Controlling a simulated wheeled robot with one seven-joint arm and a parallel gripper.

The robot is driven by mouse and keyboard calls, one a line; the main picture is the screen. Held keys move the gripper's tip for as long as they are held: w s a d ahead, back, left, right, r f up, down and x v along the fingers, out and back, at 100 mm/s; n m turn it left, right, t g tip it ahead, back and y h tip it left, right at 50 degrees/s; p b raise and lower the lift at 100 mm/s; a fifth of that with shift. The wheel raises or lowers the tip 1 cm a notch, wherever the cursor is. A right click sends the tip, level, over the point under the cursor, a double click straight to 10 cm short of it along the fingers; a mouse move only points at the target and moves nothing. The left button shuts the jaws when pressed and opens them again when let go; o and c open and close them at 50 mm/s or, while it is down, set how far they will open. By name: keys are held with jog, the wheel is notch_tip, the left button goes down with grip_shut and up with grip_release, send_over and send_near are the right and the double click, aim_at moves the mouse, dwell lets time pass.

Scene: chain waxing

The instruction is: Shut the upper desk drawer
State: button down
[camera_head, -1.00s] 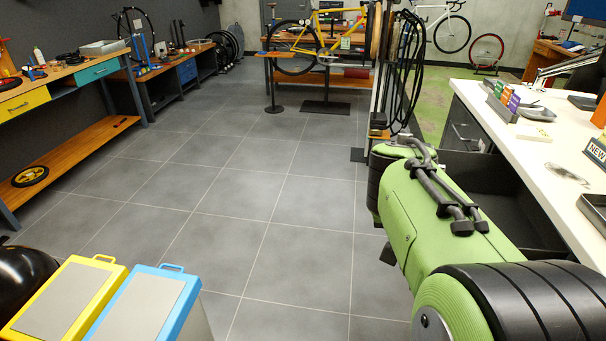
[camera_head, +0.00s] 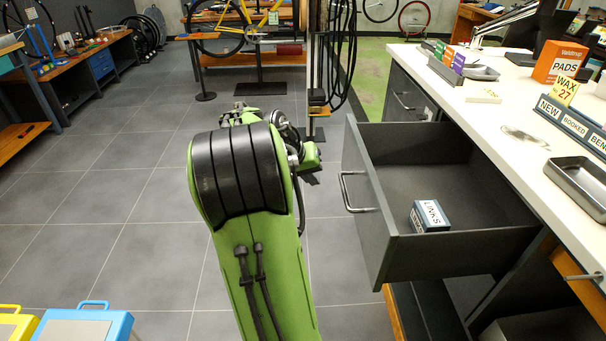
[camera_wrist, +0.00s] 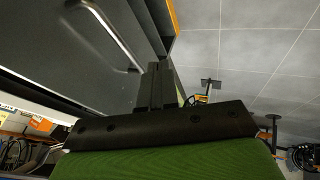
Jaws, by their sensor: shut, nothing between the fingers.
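The upper desk drawer (camera_head: 375,215) is grey and stands pulled far out from the white-topped desk, its dark inside showing. Its bar handle (camera_head: 352,194) is on the front panel facing left. A small box marked LINKS (camera_head: 429,216) lies inside. My gripper (camera_head: 312,179) is to the left of the drawer front, partly hidden behind my green arm, and apart from the handle. In the wrist view, my shut, empty fingers (camera_wrist: 156,86) are beside a grey front panel (camera_wrist: 60,55) with a bar handle (camera_wrist: 107,38).
The white desk top (camera_head: 490,105) holds a metal tray (camera_head: 580,188), an orange PADS box (camera_head: 559,62) and label signs. Below the drawer is a wooden edge (camera_head: 398,312). Yellow and blue cases (camera_head: 85,325) stand at the lower left. The tiled floor left of my arm is clear.

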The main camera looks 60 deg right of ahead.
jog(key=s+d+f+b, duration=0.1)
jog(key=s+d+f, duration=0.2)
jog(key=s, duration=0.1)
jog(key=shift+d+b, duration=0.2)
jog(key=shift+b, duration=0.15)
jog(key=shift+s, duration=0.15)
jog(key=s+d+p, duration=0.3)
jog(key=s+d, duration=0.4)
jog(key=s, duration=0.6)
jog(key=s+d+p, duration=0.4)
jog(key=s+d, duration=0.4)
jog(key=s, duration=0.5)
jog(key=shift+d, duration=0.15)
jog(key=shift+s+r, duration=0.1)
jog(key=shift+r, duration=0.05)
